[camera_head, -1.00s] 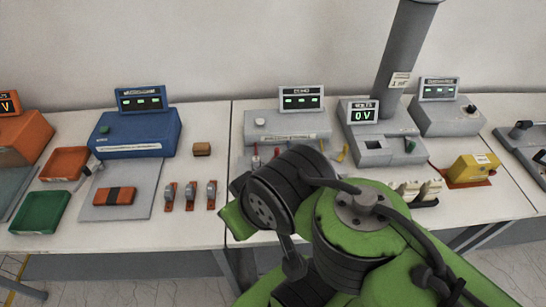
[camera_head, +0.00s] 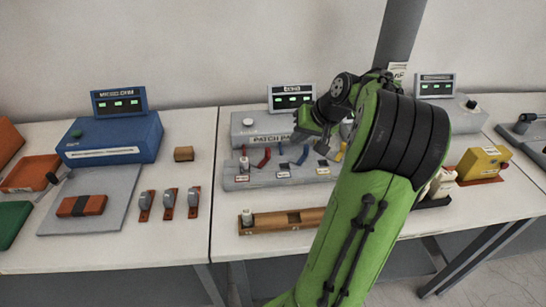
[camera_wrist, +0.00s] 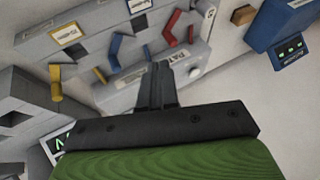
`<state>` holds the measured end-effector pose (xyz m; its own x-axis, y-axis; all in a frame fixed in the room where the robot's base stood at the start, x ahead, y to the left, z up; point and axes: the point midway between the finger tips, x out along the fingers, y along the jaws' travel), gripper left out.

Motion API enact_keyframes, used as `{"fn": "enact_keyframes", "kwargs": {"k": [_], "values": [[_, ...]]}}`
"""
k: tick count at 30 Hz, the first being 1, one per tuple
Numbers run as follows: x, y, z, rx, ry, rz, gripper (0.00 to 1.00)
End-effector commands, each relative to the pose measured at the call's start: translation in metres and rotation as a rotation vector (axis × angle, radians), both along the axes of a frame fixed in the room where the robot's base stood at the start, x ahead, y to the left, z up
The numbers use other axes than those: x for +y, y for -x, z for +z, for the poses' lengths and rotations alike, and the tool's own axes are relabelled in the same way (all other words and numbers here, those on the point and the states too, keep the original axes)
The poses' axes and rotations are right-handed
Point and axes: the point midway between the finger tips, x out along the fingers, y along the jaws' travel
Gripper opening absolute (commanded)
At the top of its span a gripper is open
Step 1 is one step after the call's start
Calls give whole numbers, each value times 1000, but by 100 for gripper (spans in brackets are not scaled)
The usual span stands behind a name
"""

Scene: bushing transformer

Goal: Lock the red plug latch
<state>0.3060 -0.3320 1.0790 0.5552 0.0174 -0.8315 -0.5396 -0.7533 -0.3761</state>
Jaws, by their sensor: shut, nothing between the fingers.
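The grey patch panel (camera_head: 290,170) stands in the middle of the bench, with a row of coloured latches on it. The red latch (camera_head: 265,157) is a slanted lever left of the blue latch (camera_head: 303,154). My gripper (camera_head: 322,145) is above the panel, to the right of the red latch and apart from it. In the wrist view my gripper (camera_wrist: 160,75) is shut and empty. There the red latch (camera_wrist: 171,27) shows beyond the fingertips, with the blue latch (camera_wrist: 115,50) and yellow latch (camera_wrist: 56,83) to the left.
A white plug (camera_head: 244,163) stands at the panel's left end. A wooden tray (camera_head: 285,222) lies in front of the panel. A blue device (camera_head: 110,137) and a wooden block (camera_head: 184,154) are to the left. My arm hides part of the bench on the right.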

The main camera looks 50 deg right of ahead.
Motion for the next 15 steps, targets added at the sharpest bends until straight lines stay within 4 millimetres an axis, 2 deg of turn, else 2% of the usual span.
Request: {"fn": "enact_keyframes", "kwargs": {"k": [1,4,15], "values": [[-16,8,-10,-23,-13,-29,0],[-31,17,-15,-52,-25,-54,0],[-35,18,-16,-57,-27,-60,0]]}}
